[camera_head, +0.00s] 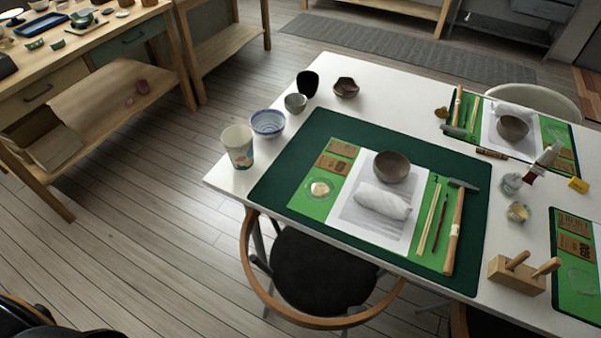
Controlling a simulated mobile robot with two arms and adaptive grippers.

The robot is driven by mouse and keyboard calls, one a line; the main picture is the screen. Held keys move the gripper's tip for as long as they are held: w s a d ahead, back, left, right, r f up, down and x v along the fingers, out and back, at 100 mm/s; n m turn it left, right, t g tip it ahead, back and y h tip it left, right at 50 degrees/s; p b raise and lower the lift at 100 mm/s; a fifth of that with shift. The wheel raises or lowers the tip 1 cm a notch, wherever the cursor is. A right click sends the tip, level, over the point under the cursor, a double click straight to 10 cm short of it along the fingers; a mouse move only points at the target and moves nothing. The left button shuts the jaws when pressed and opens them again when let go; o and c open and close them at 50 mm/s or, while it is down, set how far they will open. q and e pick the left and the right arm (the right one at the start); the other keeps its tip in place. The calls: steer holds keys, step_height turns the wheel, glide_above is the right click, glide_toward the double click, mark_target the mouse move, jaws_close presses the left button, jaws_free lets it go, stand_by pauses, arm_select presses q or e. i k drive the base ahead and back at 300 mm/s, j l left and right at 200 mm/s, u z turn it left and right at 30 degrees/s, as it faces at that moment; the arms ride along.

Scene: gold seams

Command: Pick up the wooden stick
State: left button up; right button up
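A thin pale wooden stick (429,219) lies on the green right-hand strip of the place setting on the nearer dark green mat (330,124). A thin dark red brush-like stick (440,222) lies close beside it on the right. Further right lies a hammer (454,231) with a wooden handle and a dark head.
A grey bowl (391,166) and a rolled white cloth (383,201) lie left of the stick. A wooden block with pegs (516,276) stands near the white table's (226,184) front right. A chair (312,268) stands at the front edge.

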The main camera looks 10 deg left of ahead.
mark_target(555, 263)
steer(key=u, duration=0.25)
steer(key=z, duration=1.7)
